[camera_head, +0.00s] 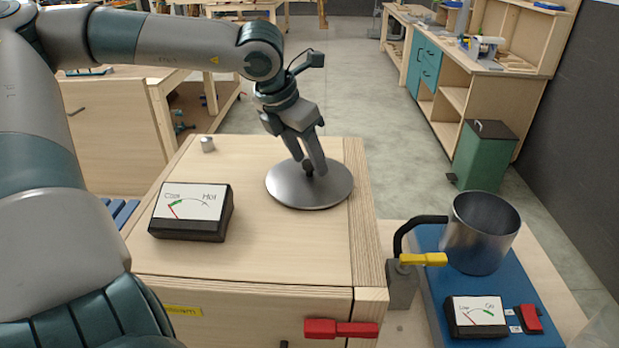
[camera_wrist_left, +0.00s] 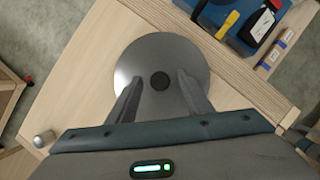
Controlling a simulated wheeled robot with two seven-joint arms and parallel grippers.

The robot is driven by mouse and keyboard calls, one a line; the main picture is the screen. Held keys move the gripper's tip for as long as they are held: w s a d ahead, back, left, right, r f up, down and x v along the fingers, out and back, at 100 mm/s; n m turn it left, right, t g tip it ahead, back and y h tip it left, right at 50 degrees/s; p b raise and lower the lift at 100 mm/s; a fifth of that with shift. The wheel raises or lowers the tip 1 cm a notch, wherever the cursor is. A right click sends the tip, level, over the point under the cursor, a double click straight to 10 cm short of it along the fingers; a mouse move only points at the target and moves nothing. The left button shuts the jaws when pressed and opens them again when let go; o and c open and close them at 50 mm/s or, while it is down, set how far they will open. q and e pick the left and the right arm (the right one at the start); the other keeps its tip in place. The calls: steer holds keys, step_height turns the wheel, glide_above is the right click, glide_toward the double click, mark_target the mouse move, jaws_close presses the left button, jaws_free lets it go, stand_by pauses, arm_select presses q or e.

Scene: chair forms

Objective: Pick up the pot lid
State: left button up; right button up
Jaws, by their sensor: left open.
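The pot lid (camera_head: 290,190) is a round grey metal disc with a dark knob, lying flat on the wooden cabinet top. It also shows in the left wrist view (camera_wrist_left: 160,55), with its knob (camera_wrist_left: 160,81) near the middle. My left gripper (camera_head: 314,170) points down over the lid, with its fingertips at the knob. In the left wrist view the two fingers (camera_wrist_left: 157,78) stand apart on either side of the knob. Whether they touch it or the lid is hard to tell. My right gripper is not in view.
A gauge box (camera_head: 191,211) and a small metal cylinder (camera_head: 207,144) share the wooden top (camera_head: 270,245). To the right, a metal pot (camera_head: 480,235) stands on a blue base (camera_head: 440,280) beside a black pipe with a yellow handle (camera_head: 423,259). A red handle (camera_head: 340,328) is on the cabinet front.

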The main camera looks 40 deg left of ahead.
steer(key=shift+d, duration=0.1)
arm_select(q)
jaws_close()
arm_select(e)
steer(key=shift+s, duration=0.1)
arm_select(q)
steer(key=shift+r, duration=0.1)
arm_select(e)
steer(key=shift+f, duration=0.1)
